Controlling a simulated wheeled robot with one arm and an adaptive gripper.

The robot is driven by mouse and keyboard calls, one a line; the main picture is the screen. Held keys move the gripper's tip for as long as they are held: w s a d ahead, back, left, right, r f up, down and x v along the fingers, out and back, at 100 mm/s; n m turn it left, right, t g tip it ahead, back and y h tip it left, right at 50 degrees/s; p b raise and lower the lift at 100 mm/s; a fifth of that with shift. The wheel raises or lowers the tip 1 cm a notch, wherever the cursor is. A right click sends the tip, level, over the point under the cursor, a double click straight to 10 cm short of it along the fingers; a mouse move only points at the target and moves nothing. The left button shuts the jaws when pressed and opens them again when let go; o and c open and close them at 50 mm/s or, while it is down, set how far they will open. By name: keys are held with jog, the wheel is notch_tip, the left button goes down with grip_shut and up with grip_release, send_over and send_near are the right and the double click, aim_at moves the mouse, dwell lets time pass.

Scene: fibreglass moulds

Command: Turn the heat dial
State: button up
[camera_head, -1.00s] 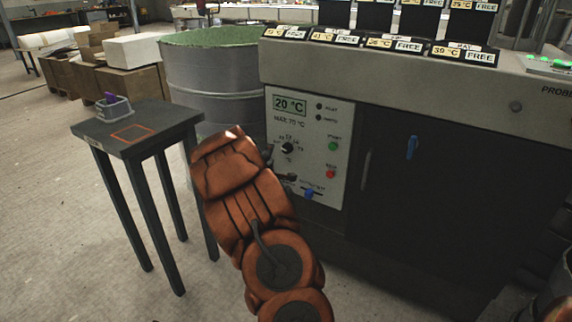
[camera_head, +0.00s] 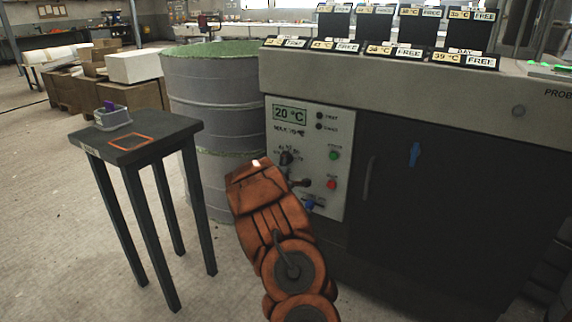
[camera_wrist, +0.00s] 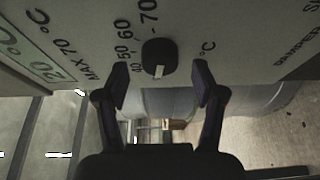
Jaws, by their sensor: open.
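The heat dial (camera_head: 286,157) is a round black knob on the pale control panel (camera_head: 320,150). In the wrist view the dial (camera_wrist: 160,57) has a white mark on its lower side in the picture, near the 40 end of the printed scale that runs to 70. My gripper (camera_wrist: 160,78) is open, with one black finger to each side of the dial. I see no contact between fingers and dial. In the head view my orange arm hides most of the gripper. The display (camera_head: 289,114) reads 20 °C.
A green button (camera_head: 334,155), a red button (camera_head: 331,184) and a blue knob (camera_head: 311,203) sit on the same panel.

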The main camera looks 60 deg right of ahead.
jog(key=shift+x, duration=0.95)
jog(key=c, duration=1.1)
jog(key=shift+c, duration=0.2)
